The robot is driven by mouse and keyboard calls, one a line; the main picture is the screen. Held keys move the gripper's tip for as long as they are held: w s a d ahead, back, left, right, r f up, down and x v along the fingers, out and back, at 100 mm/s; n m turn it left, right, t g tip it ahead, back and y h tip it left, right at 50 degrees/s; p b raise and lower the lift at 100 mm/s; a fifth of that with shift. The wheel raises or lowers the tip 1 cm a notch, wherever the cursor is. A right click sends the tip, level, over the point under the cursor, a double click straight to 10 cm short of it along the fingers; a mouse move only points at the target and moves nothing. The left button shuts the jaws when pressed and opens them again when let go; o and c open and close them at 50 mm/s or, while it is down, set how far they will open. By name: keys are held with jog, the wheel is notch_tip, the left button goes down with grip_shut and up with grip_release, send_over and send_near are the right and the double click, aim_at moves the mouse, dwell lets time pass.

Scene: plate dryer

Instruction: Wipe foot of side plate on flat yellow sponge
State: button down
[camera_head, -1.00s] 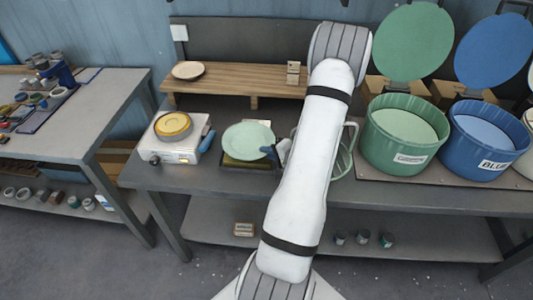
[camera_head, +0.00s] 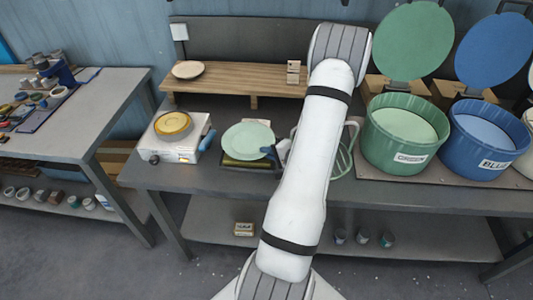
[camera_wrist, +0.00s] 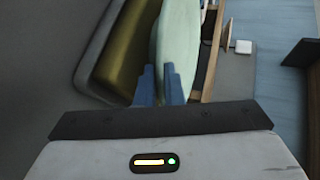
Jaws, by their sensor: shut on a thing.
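A pale green side plate (camera_head: 248,139) lies roughly level over the flat yellow sponge (camera_head: 236,162) on the bench. My gripper (camera_head: 277,152) is shut on the plate's right edge in the head view. In the wrist view my blue fingers (camera_wrist: 160,88) pinch the rim of the plate (camera_wrist: 177,45). The sponge (camera_wrist: 127,50) lies in its dark tray just beside the plate's underside there. The plate covers most of the sponge, and I cannot tell whether the foot touches it.
A device with a yellow disc on top (camera_head: 173,124) stands left of the plate. Behind is a wooden shelf (camera_head: 235,80) with a pale plate (camera_head: 188,70). Green (camera_head: 404,134) and blue (camera_head: 487,140) glaze buckets stand right. My arm hides part of a green rack (camera_head: 342,158).

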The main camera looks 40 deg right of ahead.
aim_at(257, 153)
jog(key=shift+f, duration=0.25)
jog(key=shift+s+d, duration=0.1)
dwell(0.5)
jog(key=shift+s+d+p, duration=0.7)
jog(key=shift+s+d, duration=0.1)
jog(key=shift+s, duration=0.2)
jog(key=shift+w+a, duration=0.95)
jog(key=shift+w, duration=0.2)
jog(key=shift+w+a, duration=0.95)
jog(key=shift+w, duration=0.15)
jog(key=s+d+p, duration=0.1)
jog(key=s+d, duration=0.3)
jog(key=s, duration=0.1)
jog(key=shift+d+p, duration=0.1)
jog(key=shift+p, duration=0.25)
jog(key=w+a, duration=0.4)
jog(key=w, duration=0.1)
jog(key=shift+a, duration=0.2)
jog(key=shift+s+d, duration=1.1)
jog(key=shift+s, duration=0.05)
